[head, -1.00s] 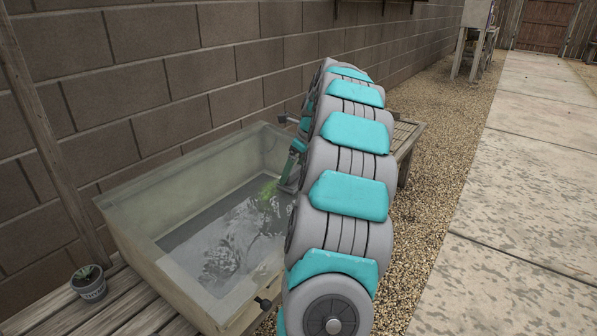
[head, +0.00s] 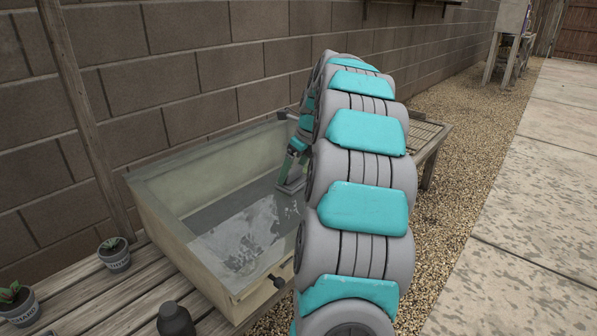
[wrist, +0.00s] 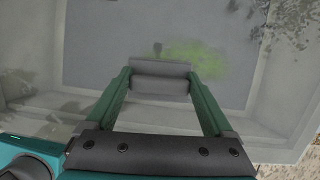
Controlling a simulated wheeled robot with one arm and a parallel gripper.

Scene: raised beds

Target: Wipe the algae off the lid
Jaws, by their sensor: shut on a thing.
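The lid (head: 222,222) is a clear pane over a pale box-shaped bed beside the block wall. In the wrist view the lid's glass (wrist: 95,60) fills most of the picture. A bright green algae smear (wrist: 198,62) shows just beyond and right of a grey wiping block (wrist: 160,82). My gripper (wrist: 160,74) is shut on this block, one green finger at each end. In the head view my gripper (head: 298,150) reaches down to the lid's far right part, with the block (head: 291,187) at or close to the glass. No green shows there; my arm hides part of the lid.
Potted plants (head: 115,254) (head: 18,303) and a dark bottle (head: 175,320) stand on the wooden slats at left. A slatted bench (head: 428,135) is behind my arm. A dark handle (head: 277,283) sits on the bed's front edge.

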